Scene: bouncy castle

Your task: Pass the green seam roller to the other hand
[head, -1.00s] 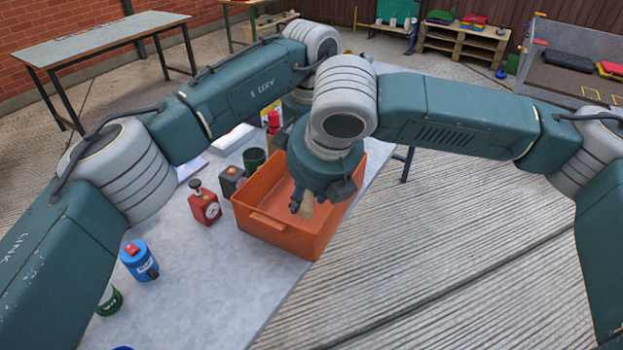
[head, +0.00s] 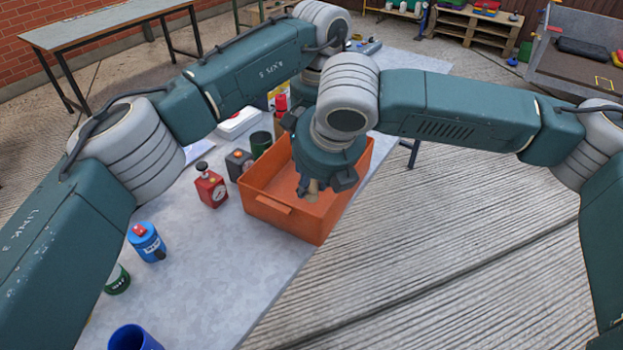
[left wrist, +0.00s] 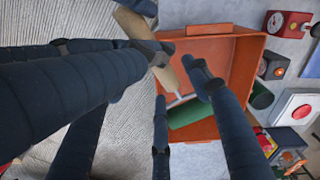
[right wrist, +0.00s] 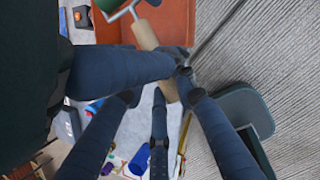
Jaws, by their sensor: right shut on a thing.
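The green seam roller shows in the left wrist view with its green roller (left wrist: 193,111), thin metal frame and pale wooden handle (left wrist: 170,80). In the right wrist view its green roller (right wrist: 118,5) is at the top edge and its handle (right wrist: 145,35) runs down between fingers. My right gripper (right wrist: 172,88) is shut on the handle. In the head view only a bit of handle (head: 313,187) shows under the right hand, above the orange crate. My left gripper (left wrist: 160,88) has its fingers spread around the handle, apparently not closed; in the head view it is hidden behind the right arm.
The orange crate (head: 283,222) stands on the grey table (head: 215,270) below the hands. Left of it are a red gauge (head: 211,185), a blue canister (head: 147,240) and a dark green cup (head: 261,144). A blue cup (head: 133,338) is at the near edge. Both arms cross closely.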

